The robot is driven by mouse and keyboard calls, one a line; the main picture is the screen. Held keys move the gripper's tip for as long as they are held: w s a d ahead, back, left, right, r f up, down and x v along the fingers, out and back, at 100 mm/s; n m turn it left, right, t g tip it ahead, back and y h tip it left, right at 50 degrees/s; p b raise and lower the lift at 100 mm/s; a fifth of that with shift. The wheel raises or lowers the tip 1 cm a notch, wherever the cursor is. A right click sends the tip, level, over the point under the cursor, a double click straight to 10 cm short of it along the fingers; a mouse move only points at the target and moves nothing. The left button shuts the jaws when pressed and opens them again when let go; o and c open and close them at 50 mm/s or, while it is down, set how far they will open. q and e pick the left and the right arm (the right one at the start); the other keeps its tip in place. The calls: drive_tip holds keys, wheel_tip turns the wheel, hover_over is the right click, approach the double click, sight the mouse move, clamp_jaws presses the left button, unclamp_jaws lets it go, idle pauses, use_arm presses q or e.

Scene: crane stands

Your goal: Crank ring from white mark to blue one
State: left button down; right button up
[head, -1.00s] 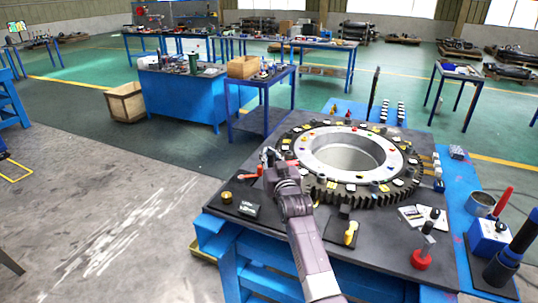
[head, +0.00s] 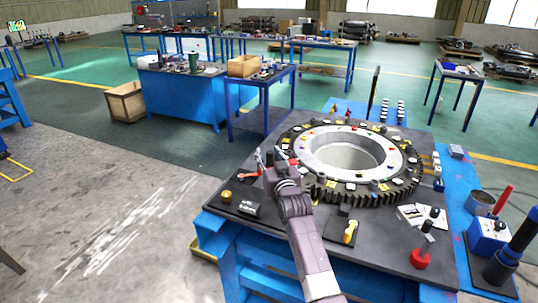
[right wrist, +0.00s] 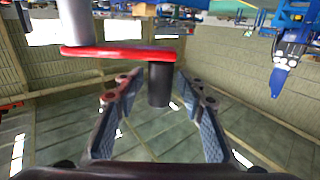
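The dark toothed ring (head: 330,190) lies flat on the workbench around a pale metal hub (head: 397,157). Small white, yellow, red and blue pieces sit on the ring and hub; which are the named marks is too small to tell. A red crank arm (head: 249,174) shows at the ring's left; in the right wrist view the red arm (right wrist: 115,52) joins a grey post (right wrist: 76,20) and a dark handle (right wrist: 159,86). My right gripper (head: 266,158) is at the crank, its fingers (right wrist: 160,95) open on both sides of the handle, with visible gaps. My left gripper is out of view.
On the bench are a black block (head: 238,208), a yellow-handled piece (head: 350,231), a red-based stand (head: 421,259) and white cards (head: 410,215). Open floor lies left of the bench.

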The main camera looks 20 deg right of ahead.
drive_tip(key=s+a, duration=0.1)
drive_tip(key=s, duration=1)
drive_tip(key=shift+s+a, duration=0.4)
